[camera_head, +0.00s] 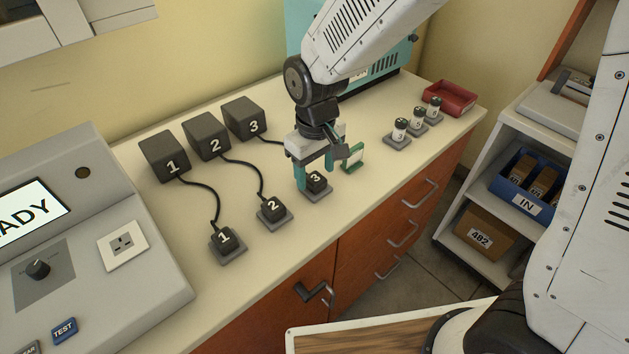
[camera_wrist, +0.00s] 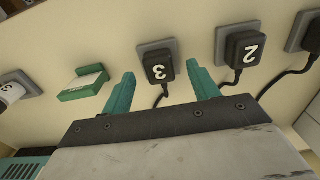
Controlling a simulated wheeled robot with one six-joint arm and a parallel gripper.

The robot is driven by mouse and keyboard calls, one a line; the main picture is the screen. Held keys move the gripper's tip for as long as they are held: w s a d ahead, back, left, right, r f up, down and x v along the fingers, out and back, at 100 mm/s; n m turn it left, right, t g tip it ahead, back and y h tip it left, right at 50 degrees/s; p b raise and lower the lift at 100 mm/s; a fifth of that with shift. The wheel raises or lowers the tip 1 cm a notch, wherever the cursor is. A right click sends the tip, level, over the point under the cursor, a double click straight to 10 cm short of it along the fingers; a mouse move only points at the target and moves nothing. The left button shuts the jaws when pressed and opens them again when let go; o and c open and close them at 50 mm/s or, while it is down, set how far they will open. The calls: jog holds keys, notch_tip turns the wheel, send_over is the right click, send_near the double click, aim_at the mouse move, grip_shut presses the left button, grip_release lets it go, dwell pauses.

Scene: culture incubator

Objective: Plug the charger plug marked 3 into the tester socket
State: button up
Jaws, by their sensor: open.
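The black charger plug marked 3 (camera_head: 316,181) sits on a small grey pad on the counter, with its cable leading back towards charger box 3 (camera_head: 244,119). It also shows in the wrist view (camera_wrist: 160,68). My gripper (camera_head: 322,172) is over plug 3. In the wrist view its two teal fingers (camera_wrist: 164,88) are open, one on each side of the plug, with gaps visible. I cannot tell how far above the plug the fingertips are. The tester socket (camera_head: 123,245) is a white square plate on the grey tester at the left, and it is empty.
Plugs 1 (camera_head: 226,242) and 2 (camera_head: 272,209) sit on pads left of plug 3, their cables running to boxes 1 and 2. A green-edged card holder (camera_head: 354,158) stands close to the right of my gripper. Several small numbered jars and a red tray (camera_head: 450,98) stand farther right.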

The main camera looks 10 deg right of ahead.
aim_at(316, 178)
jog(key=shift+f, duration=1.1)
dwell(0.3)
grip_shut()
jog(key=shift+r, duration=3)
jog(key=d+r+m, duration=0.5)
jog(key=r+m, duration=0.1)
jog(key=shift+w+m, duration=0.15)
jog(key=shift+m, duration=0.25)
jog(key=shift+a, duration=0.15)
